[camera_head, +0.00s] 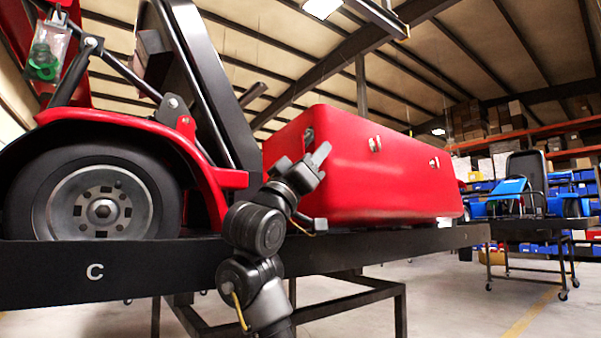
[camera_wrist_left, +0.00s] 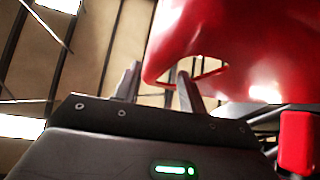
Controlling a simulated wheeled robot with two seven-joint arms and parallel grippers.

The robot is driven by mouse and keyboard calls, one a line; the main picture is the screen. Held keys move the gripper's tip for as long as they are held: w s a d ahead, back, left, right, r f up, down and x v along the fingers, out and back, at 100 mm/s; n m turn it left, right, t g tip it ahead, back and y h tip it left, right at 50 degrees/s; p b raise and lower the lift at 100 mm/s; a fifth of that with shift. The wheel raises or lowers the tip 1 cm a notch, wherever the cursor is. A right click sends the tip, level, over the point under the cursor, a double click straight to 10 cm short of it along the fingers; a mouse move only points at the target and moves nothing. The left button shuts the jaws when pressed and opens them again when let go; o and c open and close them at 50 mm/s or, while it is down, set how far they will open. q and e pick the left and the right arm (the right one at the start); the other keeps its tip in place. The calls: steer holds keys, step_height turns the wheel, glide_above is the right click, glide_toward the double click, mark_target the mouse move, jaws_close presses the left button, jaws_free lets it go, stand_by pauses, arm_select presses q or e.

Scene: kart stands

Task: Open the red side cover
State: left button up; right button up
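The red side cover (camera_head: 375,175) is a long, glossy red box-like panel on the black kart frame, right of the wheel in the head view. It looks closed against the frame. My left gripper (camera_head: 318,158) is raised at its left end, near a small dark opening at the upper left corner. In the left wrist view the gripper (camera_wrist_left: 157,78) has its two fingers apart. The edge of the red cover (camera_wrist_left: 225,45), with a slot-like hole, lies at the fingertips; the right finger overlaps the hole. I cannot tell whether they touch. My right gripper is not in view.
A black kart stand (camera_head: 200,262) marked C runs across the front. A wheel (camera_head: 100,205) under a red fender stands at left. A second stand with a blue kart (camera_head: 515,195) and shelves are at back right. The floor between is clear.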

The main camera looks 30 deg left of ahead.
arm_select(q)
steer(key=v, duration=0.7)
steer(key=shift+w+a, duration=0.1)
steer(key=shift+w, duration=0.05)
